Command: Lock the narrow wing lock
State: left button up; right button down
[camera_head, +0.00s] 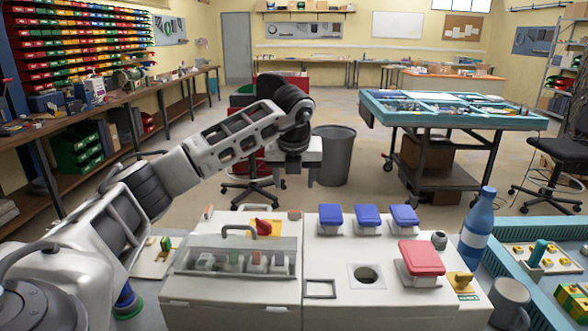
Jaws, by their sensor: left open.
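A red wing-shaped knob (263,227) stands at the top of the left grey box (232,288), behind its clear lid. A yellow wing-shaped piece (460,281) stands on a yellow plate at the front right corner of the right grey box (395,309). I cannot tell which of the two is the narrow wing lock, or whether either is locked. My left gripper (297,180) points down, open and empty, its fingers apart. It appears above and beyond the two boxes, touching nothing. My right gripper is not in view.
The right box carries blue covers (367,216), a red cover (421,258) and a round hole. A blue bottle (478,229), a grey mug (509,302) and a teal tray (520,297) stand at right. My left arm covers the left side.

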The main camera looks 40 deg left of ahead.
pick_arm(q)
jog(key=shift+v, duration=2.4)
